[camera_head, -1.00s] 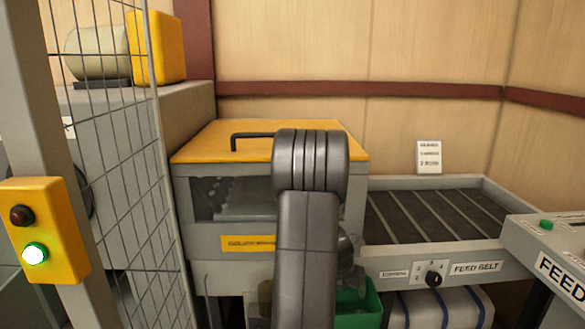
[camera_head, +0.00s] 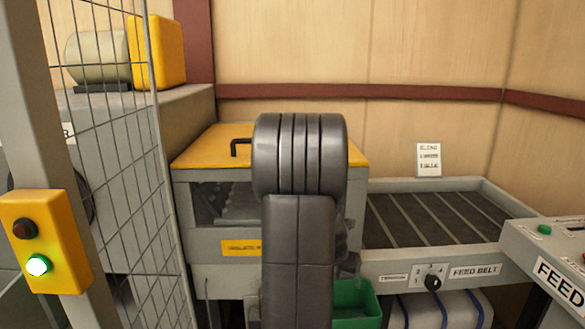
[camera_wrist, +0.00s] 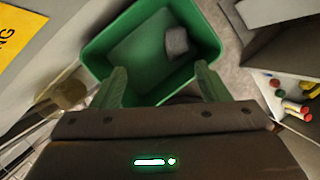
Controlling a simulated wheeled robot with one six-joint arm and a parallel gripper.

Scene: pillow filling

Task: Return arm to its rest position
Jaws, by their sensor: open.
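My arm (camera_head: 298,230) rises in the middle of the head view, in front of the machine with the yellow lid (camera_head: 205,146). My gripper (camera_wrist: 162,86) shows in the wrist view with its two green fingers spread apart and nothing between them. Beyond the fingers is a green bin (camera_wrist: 95,50) with a small grey lump (camera_wrist: 176,42) inside. The bin also shows in the head view (camera_head: 358,305), low and right of my arm. The gripper itself is hidden behind the arm in the head view.
A wire mesh fence (camera_head: 125,150) and a yellow button box (camera_head: 45,245) with a lit green button stand at the left. The feed belt (camera_head: 430,215) lies at the right, with a control panel (camera_head: 560,245) beside it. Small red and yellow pieces (camera_wrist: 292,105) show at the wrist view's right.

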